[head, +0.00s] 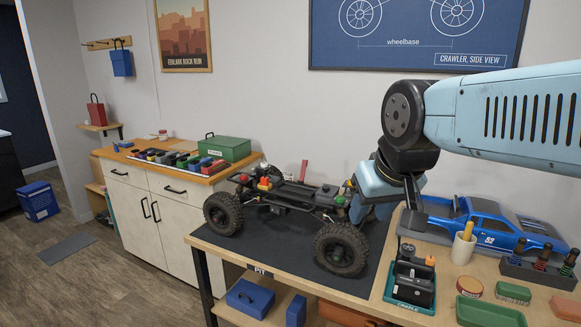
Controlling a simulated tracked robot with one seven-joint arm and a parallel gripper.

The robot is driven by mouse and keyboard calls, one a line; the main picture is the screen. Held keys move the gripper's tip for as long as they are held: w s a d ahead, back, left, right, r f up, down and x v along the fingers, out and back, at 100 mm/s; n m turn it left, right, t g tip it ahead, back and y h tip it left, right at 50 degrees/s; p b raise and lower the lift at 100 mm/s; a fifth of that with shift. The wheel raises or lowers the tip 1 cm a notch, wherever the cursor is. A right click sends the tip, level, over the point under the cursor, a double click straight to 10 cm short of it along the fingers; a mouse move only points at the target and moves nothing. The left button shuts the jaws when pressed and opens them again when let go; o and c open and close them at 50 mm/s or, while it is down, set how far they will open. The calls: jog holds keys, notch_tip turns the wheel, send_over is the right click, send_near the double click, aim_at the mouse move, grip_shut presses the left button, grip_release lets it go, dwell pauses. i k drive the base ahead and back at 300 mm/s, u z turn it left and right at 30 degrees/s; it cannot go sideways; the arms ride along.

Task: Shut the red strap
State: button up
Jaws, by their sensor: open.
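The red strap (304,170) stands up from the far side of the bare crawler chassis (295,193), with its upper end raised and tilted, so it looks open. The chassis rests on its big black tyres on a dark mat. My gripper (386,212) points down over the right end of the chassis, to the right of the strap and well apart from it. Its jaws are open, and I see nothing held in them. My gripper hides part of the chassis's right end and the far right wheel.
The dark mat (240,235) covers the bench's left part. A green box (224,148) stands on the cabinet behind.

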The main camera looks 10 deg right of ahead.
aim_at(304, 162)
jog(key=z, duration=0.2)
jog(key=i, duration=0.85)
jog(key=u, duration=0.1)
